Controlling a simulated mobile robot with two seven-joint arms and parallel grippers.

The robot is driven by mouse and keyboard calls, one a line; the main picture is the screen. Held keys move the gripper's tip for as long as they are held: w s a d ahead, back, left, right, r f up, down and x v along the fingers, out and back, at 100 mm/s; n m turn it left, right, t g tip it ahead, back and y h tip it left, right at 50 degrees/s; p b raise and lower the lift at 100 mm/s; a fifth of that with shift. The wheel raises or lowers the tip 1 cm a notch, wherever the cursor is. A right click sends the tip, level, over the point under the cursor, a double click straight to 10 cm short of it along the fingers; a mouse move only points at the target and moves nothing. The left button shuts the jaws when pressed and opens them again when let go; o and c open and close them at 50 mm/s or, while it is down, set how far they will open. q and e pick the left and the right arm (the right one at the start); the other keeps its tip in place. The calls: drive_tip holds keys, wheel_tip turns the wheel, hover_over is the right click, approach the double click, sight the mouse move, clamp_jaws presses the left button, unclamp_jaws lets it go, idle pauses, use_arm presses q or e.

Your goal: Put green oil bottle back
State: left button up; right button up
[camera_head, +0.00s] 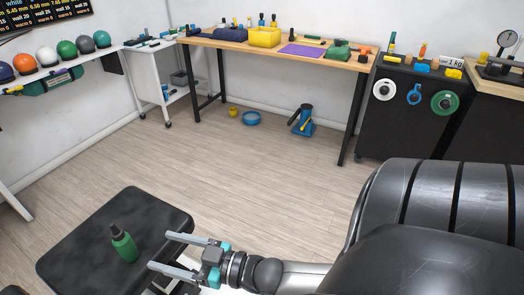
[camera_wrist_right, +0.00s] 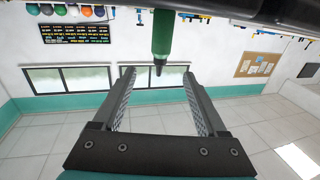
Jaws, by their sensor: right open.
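The green oil bottle (camera_head: 124,246) stands upright on a black padded seat (camera_head: 85,236) at the lower left of the head view. It has a dark cap with a narrow tip. My right gripper (camera_head: 160,251) is open, level and empty, just to the right of the bottle, with its fingers pointing at it. In the right wrist view the bottle (camera_wrist_right: 162,38) appears upside down beyond the fingertips (camera_wrist_right: 158,74), roughly centred between them. The fingers do not touch it. My left gripper is not in view.
A wooden workbench (camera_head: 230,44) with a yellow bin (camera_head: 264,37) and tools stands at the back. A black cabinet (camera_head: 406,125) with tape rolls is to its right. Coloured balls sit on a wall shelf (camera_head: 28,80) at left. The floor (camera_head: 220,160) between is mostly clear.

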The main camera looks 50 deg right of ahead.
drive_tip(key=s+d+f+m+g+h, duration=0.1)
drive_tip(key=s+d+f+g+h, duration=0.15)
drive_tip(key=f, duration=0.55)
drive_tip(key=s+d+f+g+h, duration=0.1)
drive_tip(key=s+d+f+g, duration=0.15)
drive_tip(key=f, duration=0.65)
drive_tip(key=s+d+f+m+g+h, duration=0.1)
drive_tip(key=s+d+f+h, duration=0.15)
drive_tip(key=f, duration=0.55)
drive_tip(key=s+a+f+g, duration=0.1)
drive_tip(key=s+f+g, duration=0.2)
drive_tip(key=s+f, duration=0.2)
drive_tip(key=s+a+f+g+h, duration=0.1)
drive_tip(key=s+f+g, duration=0.2)
drive_tip(key=s, duration=0.9)
drive_tip(key=s+a+f+g, duration=0.2)
drive_tip(key=s+f+g, duration=0.1)
drive_tip(key=s+f, duration=0.5)
drive_tip(key=shift+s+f+m+h, duration=0.15)
drive_tip(key=shift+s+m+h, duration=0.15)
drive_tip(key=shift+s, duration=0.2)
